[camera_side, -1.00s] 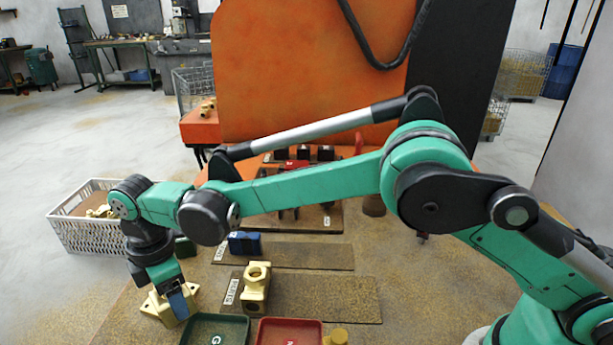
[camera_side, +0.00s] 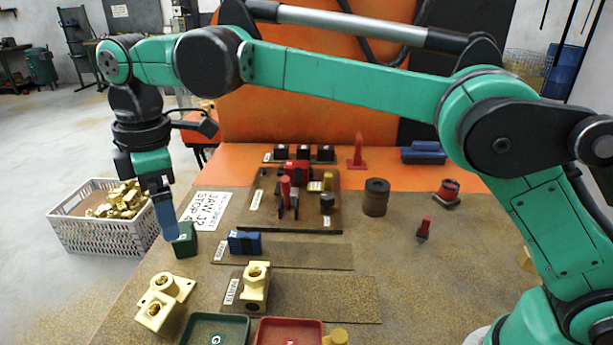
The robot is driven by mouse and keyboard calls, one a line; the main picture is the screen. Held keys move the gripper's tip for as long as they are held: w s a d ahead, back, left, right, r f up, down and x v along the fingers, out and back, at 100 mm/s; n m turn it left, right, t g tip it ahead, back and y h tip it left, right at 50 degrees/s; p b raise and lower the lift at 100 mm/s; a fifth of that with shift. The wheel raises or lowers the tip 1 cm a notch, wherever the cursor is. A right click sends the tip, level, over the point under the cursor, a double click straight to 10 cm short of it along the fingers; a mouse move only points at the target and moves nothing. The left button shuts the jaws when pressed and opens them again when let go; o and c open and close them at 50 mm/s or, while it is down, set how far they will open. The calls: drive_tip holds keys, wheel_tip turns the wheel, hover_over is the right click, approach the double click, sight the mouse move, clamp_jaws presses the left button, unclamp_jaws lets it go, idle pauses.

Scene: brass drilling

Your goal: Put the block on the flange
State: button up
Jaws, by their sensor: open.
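A pale brass part with a flange (camera_side: 174,284) lies at the table's front left edge. A brass block-like piece (camera_side: 153,314) with a hole sits at its front, tilted in the picture; I cannot tell whether it rests on the flange or is one piece with it. My gripper (camera_side: 171,238) is open, pointing down, behind these brass pieces and apart from them. Its fingers overlap the left edge of a small green block (camera_side: 186,242) in the picture; contact is unclear. A blue block (camera_side: 245,243) lies to the right. Another brass piece (camera_side: 256,285) stands upright on the brown plate.
A green tray (camera_side: 240,319) and a red tray (camera_side: 319,323) are at the front. A white crate (camera_side: 105,237) of brass parts stands left of the table. A fixture board (camera_side: 325,221) is farther back. The table's right middle is mostly clear.

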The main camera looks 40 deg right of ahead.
drive_tip(key=s+d+m+t, duration=0.2)
drive_tip(key=s+d+m, duration=0.3)
drive_tip(key=d, duration=0.4)
drive_tip(key=s+d+m+t, duration=0.3)
drive_tip(key=d+m, duration=0.3)
drive_tip(key=d, duration=0.3)
drive_tip(key=s+d+f+m+t, duration=0.1)
drive_tip(key=s+d+f+m, duration=0.3)
drive_tip(key=s+m, duration=0.1)
drive_tip(key=shift+d+t, duration=0.3)
drive_tip(key=shift+d, duration=0.05)
drive_tip(key=shift+f, duration=0.1)
drive_tip(key=shift+o, duration=0.6)
